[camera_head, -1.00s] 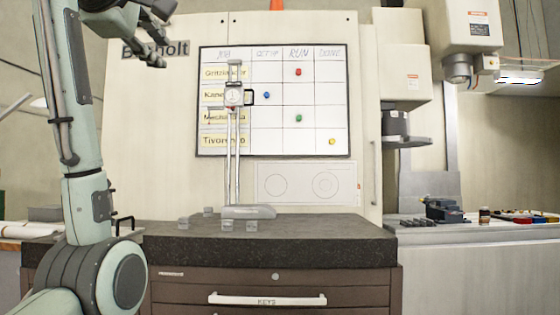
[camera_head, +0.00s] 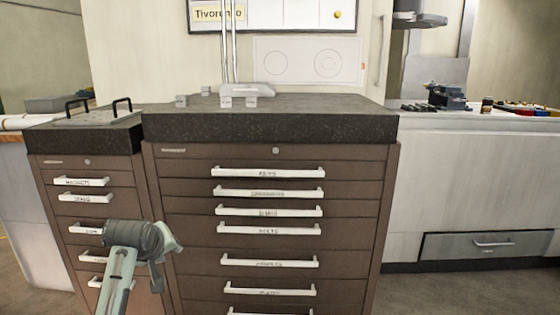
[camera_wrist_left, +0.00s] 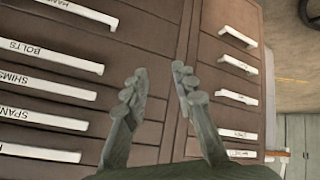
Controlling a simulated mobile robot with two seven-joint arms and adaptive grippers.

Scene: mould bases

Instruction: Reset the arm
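My left arm (camera_head: 135,245) comes in low at the left of the head view, in front of the brown drawer cabinets. Its end is small there and the fingers are hard to make out. In the left wrist view my left gripper (camera_wrist_left: 160,84) is open. Its two grey fingers stand apart with nothing between them, and drawer fronts with white handles lie beyond. My right arm and gripper show in neither view.
A wide drawer cabinet (camera_head: 270,160) carries a dark stone slab (camera_head: 270,126) with a height gauge (camera_head: 247,91) and small metal blocks (camera_head: 226,102). A narrower cabinet (camera_head: 60,167) stands left, a pale machine bench (camera_head: 460,185) right. Floor shows at lower right.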

